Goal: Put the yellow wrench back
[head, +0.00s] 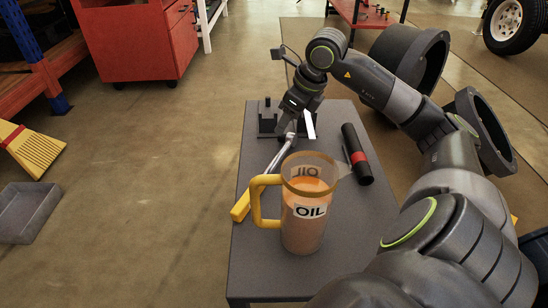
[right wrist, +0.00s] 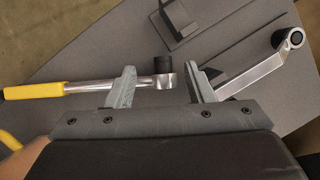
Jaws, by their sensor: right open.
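The yellow wrench (head: 241,206) lies on the grey table, its yellow handle toward the near left edge and its silver shaft running back behind the oil jug. In the right wrist view its yellow handle (right wrist: 35,91) is at left, and its silver head with a black socket shows between the fingers. My right gripper (head: 293,128) is over the head end; its jaws (right wrist: 160,88) are open, and whether they touch the wrench I cannot tell. A black holder (head: 267,121) stands at the table's back, partly hidden by the gripper. My left gripper is out of view.
An oil jug (head: 304,228) stands at the table's middle. A black flashlight with a red band (head: 357,155) lies to its right. A silver bar with a dark ring end (right wrist: 262,68) is right of the jaws. A red cabinet (head: 130,45) stands on the floor beyond.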

